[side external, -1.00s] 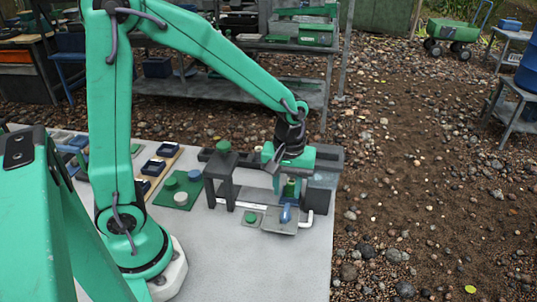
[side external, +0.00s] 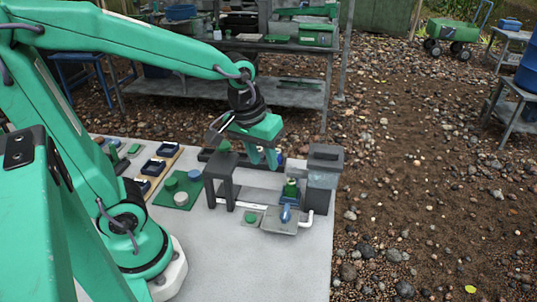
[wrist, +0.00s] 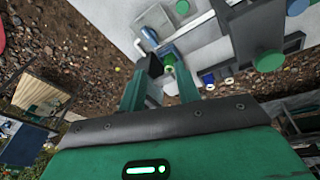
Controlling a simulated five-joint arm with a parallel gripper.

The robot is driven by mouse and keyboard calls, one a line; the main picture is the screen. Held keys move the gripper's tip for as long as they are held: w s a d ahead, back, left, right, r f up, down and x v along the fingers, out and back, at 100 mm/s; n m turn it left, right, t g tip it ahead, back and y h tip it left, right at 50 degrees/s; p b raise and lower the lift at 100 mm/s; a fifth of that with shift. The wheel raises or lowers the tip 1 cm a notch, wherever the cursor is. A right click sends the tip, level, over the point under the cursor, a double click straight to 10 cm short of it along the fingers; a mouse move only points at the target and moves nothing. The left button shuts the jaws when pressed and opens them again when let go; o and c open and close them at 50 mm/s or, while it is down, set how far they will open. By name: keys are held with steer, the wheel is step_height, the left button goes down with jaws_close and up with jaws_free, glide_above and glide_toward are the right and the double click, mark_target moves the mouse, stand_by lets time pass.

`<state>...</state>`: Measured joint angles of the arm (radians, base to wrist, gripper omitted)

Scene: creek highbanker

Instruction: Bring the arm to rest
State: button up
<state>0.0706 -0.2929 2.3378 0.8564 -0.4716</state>
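My gripper (side external: 262,161) hangs above the table in the side view, with its two green fingers pointing down and apart. It is above and left of a small highbanker-like fixture (side external: 321,178) of dark grey blocks. The fingers also show in the wrist view (wrist: 160,92), with a gap between them and nothing held. A green-topped fitting (side external: 290,187) stands on the fixture, with a blue handle (side external: 285,213) just in front of it. In the wrist view the fitting (wrist: 169,60) appears beyond the fingertips, apart from them.
A dark grey stand with a green knob (side external: 223,146) is left of the gripper. A green board (side external: 178,195) with round knobs and a wooden tray (side external: 160,172) with dark bins lie further left. The front of the pale table (side external: 240,265) is clear. Pebbly ground lies beyond it.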

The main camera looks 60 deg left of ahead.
steer(key=s+a+r+m+t, duration=0.2)
steer(key=s+r+m, duration=0.2)
steer(key=s, duration=0.3)
steer(key=shift+r+m+t, duration=0.3)
steer(key=shift+r+t, duration=0.1)
steer(key=shift+r, duration=0.1)
